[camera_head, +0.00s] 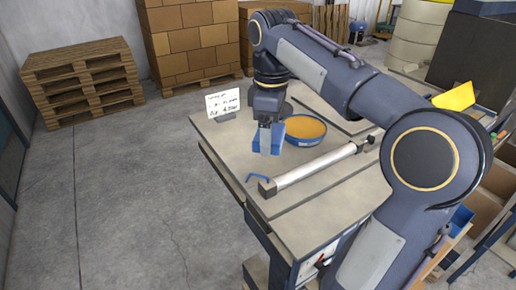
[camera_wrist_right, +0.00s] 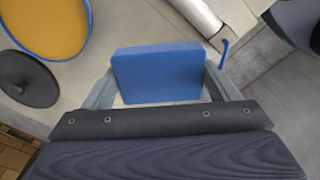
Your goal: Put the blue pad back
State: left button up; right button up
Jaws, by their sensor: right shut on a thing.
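The blue pad (camera_head: 277,139) is a flat blue block. In the head view it is near the far left part of the table, beside the tin of orange material. In the wrist view the pad (camera_wrist_right: 160,72) sits between both fingers. My right gripper (camera_head: 266,142) is shut on the pad and points down at the table top; I cannot tell whether the pad touches the table. The fingers partly cover the pad in the head view. My left gripper is not in view.
A round blue tin with orange contents (camera_head: 305,129) stands right beside the pad. A dark round lid (camera_wrist_right: 26,80) lies nearby. A written card (camera_head: 223,103) stands at the table's left edge.

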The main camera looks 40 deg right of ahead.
aim_at(258, 163)
jog(key=w+f, duration=0.1)
jog(key=w+a+f, duration=0.1)
jog(key=f, duration=0.1)
jog(key=shift+w+a+f, duration=0.1)
jog(key=shift+w, duration=0.05)
jog(key=shift+w+f, duration=0.15)
jog(key=shift+f, duration=1.55)
jog(key=shift+f, duration=0.1)
jog(key=o, duration=0.8)
notch_tip(258, 163, up, 12)
jog(key=shift+r+p, duration=0.1)
jog(key=shift+p, duration=0.6)
